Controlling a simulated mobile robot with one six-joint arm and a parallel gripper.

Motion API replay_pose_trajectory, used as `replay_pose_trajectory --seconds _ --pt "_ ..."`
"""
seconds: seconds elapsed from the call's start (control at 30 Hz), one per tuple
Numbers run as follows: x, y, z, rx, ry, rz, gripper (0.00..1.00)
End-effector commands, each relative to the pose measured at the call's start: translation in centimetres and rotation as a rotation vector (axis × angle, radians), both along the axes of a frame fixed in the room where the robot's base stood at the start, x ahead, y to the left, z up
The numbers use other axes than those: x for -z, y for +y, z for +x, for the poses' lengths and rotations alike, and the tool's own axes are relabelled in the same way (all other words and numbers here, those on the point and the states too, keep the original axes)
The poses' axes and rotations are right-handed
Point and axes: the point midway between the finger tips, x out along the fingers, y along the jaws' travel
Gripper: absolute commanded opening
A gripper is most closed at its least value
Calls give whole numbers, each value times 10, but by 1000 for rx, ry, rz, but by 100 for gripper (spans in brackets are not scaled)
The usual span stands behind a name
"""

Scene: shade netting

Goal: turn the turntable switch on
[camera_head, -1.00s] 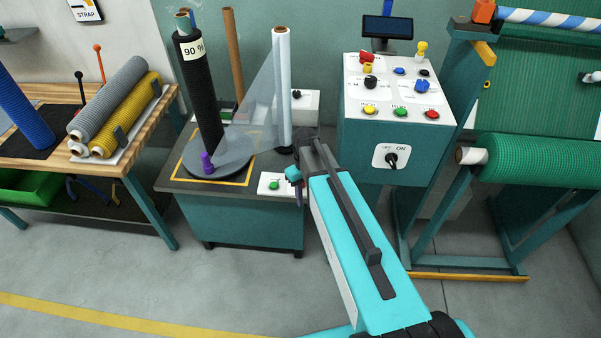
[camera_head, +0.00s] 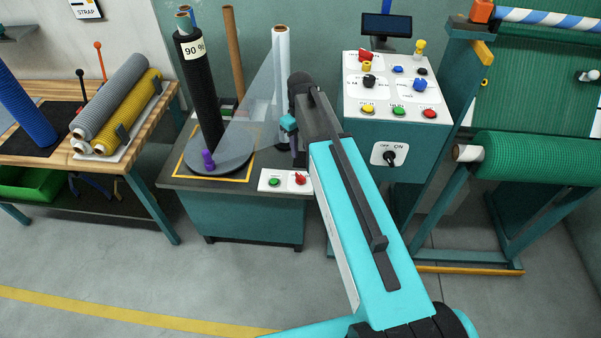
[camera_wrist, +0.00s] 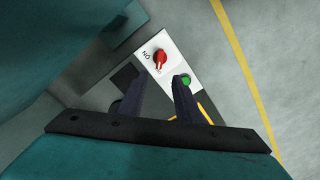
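The turntable switch is a red knob (camera_head: 300,179) on a white plate (camera_head: 286,188) at the front right corner of the turntable's base. In the wrist view the red knob (camera_wrist: 160,58) sits beside a partly readable "ON" label, and its exact setting is too small to tell. The turntable (camera_head: 222,160) is a grey disc carrying a black roll. My gripper (camera_wrist: 155,86) is open and empty in the wrist view. Its two dark fingers point toward the plate, with the knob beyond the gap between their tips. In the head view my arm's end mostly hides the fingers.
A green button (camera_head: 274,181) sits left of the knob on the same plate. A clear film roll (camera_head: 281,60) stands behind. A control cabinet (camera_head: 362,157) with a separate black OFF/ON switch (camera_head: 391,158) stands to the right. The floor in front is clear.

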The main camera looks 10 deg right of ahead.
Motion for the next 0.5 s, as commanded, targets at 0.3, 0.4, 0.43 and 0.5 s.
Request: replay_pose_trajectory --seconds 0.3,0.4,0.43,0.5 --pt "15 0 0 1 1 0 31" --pt "24 0 0 1 1 0 31" --pt "27 0 0 1 1 0 31" --pt "34 0 0 1 2 0 31"
